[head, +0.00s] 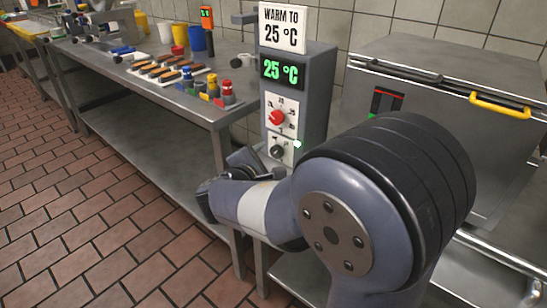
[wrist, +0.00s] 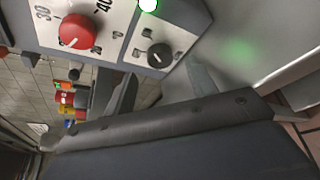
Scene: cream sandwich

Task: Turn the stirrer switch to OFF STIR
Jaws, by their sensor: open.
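The stirrer switch is a small black knob on the white lower panel of the grey control box (head: 318,90). It shows in the head view (head: 277,151) and near the top of the wrist view (wrist: 159,55). A pale mark shows on the knob; the lettering around it is too small to read surely. My gripper (head: 238,163) is in front of the box's lower part, partly hidden by my own arm in the head view. In the wrist view my gripper (wrist: 160,90) is open and empty, its fingers below the knob and seemingly apart from it.
A red dial (head: 278,117) sits above the switch, and a green lamp (head: 297,143) glows beside it. The display (head: 282,72) reads 25 °C under a sign (head: 283,27) saying WARM TO 25 °C. A steel table (head: 165,88) with bottles is left; a lidded steel vat (head: 430,110) is right.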

